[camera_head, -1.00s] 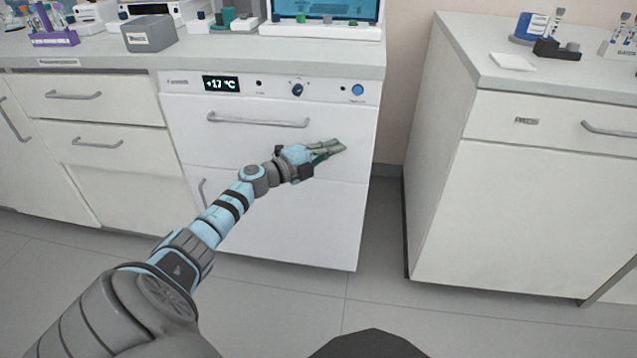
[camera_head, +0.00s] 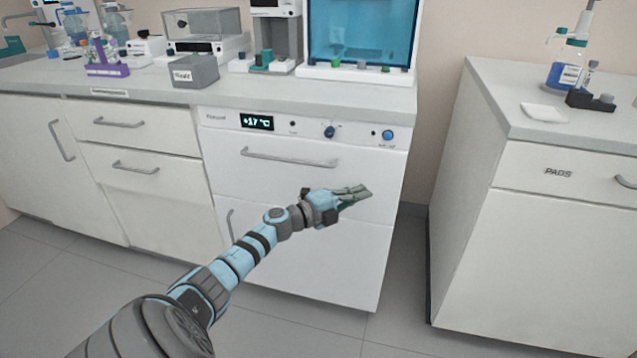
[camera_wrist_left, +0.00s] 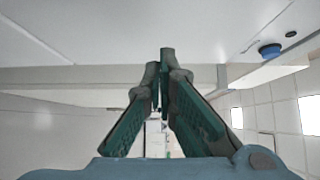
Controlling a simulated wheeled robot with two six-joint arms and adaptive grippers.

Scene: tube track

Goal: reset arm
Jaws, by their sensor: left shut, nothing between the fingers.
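My left gripper (camera_head: 357,193) is shut and empty in the head view. It is in front of the white drawer unit (camera_head: 215,172), below its upper handle (camera_head: 290,157). I cannot tell whether it touches the front. In the left wrist view its two green fingers (camera_wrist_left: 166,62) meet at the tips with nothing between them. My right gripper is not in view.
The unit's panel has a temperature display (camera_head: 257,122) and a blue knob (camera_head: 330,131). The counter (camera_head: 130,90) above holds a grey box (camera_head: 195,71) and a tube rack (camera_head: 106,70). A PADS cabinet (camera_head: 540,240) stands right, across a floor gap.

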